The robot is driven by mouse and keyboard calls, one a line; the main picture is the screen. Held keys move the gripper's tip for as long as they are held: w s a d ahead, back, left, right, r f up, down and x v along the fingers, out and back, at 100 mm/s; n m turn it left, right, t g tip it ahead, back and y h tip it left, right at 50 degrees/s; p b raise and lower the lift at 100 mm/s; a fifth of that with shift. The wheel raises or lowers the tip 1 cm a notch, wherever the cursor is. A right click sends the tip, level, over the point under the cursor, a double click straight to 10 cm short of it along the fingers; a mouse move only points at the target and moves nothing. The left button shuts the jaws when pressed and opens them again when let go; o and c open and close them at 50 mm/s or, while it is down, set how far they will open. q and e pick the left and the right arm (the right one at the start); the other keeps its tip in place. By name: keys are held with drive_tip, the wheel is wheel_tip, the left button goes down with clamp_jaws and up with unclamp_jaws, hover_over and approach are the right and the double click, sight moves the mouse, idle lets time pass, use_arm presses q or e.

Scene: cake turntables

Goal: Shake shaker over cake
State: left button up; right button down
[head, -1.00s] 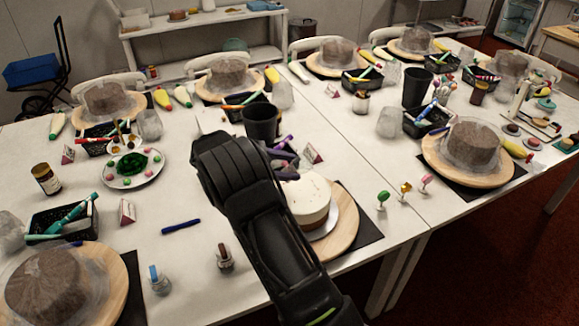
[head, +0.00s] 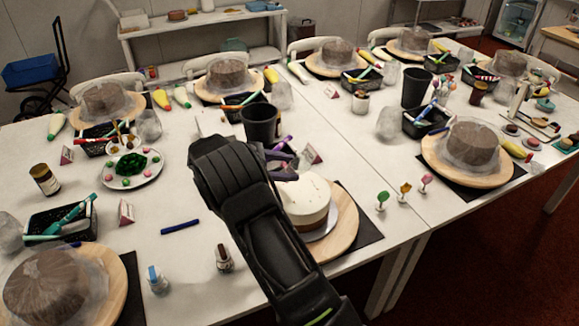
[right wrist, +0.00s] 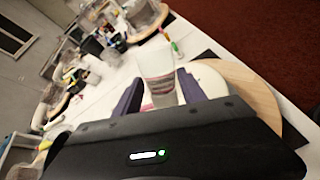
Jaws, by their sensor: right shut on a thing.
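A white-topped cake (head: 306,203) with a brown lower side stands on a round wooden board (head: 346,225) at the near edge of the table. My right gripper (head: 284,158) has purple fingers and is just behind and left of the cake in the head view; my dark forearm hides part of the board. In the right wrist view the gripper (right wrist: 158,92) is shut on a translucent shaker (right wrist: 157,68) with a pinkish band low down. The cake (right wrist: 207,80) shows there just right of the fingers. The shaker cannot be made out in the head view. My left gripper is out of view.
A black cup (head: 260,122) stands behind my right gripper. Two small bottles, one blue-topped (head: 158,280) and one brown (head: 224,258), stand left of my arm. A blue pen (head: 180,227) lies nearby. Flower picks (head: 405,192) stand right of the cake. Bare table lies around the pen.

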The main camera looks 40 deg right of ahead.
drive_tip(key=shift+s+r, duration=0.15)
drive_tip(key=shift+r, duration=0.05)
drive_tip(key=shift+s+a+p, duration=0.1)
drive_tip(key=shift+s+p, duration=0.1)
drive_tip(key=shift+p, duration=0.1)
drive_tip(key=shift+s+a+f+m+t+y, duration=0.15)
drive_tip(key=shift+s+a+m+t+y, duration=0.05)
drive_tip(key=shift+s+t+y, duration=0.2)
drive_tip(key=shift+s+a+f+m+t+y, duration=0.1)
drive_tip(key=shift+s+a+m+t+y, duration=0.15)
drive_tip(key=shift+s, duration=0.2)
drive_tip(key=shift+d, duration=0.1)
drive_tip(key=shift+s+d+f+m+t+y+b, duration=0.15)
drive_tip(key=shift+s+m+t+y, duration=0.1)
drive_tip(key=shift+t+y, duration=0.3)
drive_tip(key=shift+s+d+f+m+t+y+b, duration=0.1)
drive_tip(key=shift+s+f+t+y+b, duration=0.1)
drive_tip(key=shift+t+y, duration=0.25)
